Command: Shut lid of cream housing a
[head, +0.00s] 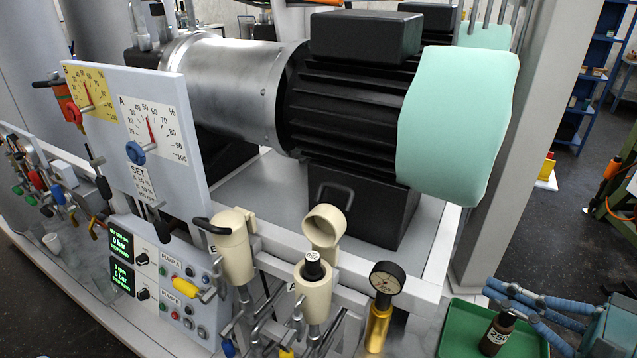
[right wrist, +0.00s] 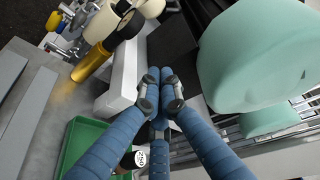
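Cream housing a (head: 313,293) stands upright on the pipework at the front, beside a small "A" label. Its cream lid (head: 324,228) is swung up and back, with its hollow underside facing me. A dark cartridge with a white label (head: 312,264) sticks up out of the housing's mouth. My right gripper (head: 492,288), with blue jointed fingers, is at the lower right, well apart from the housing and lid. In the right wrist view its fingers (right wrist: 168,78) lie together with nothing between them. My left gripper is not in view.
A second cream housing (head: 236,258) by a "B" label has its lid down. A brass gauge (head: 379,305) stands right of housing a. A green tray (head: 460,330) with a dark labelled bottle (head: 497,332) lies below my right gripper. The pump motor (head: 350,110) fills the back.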

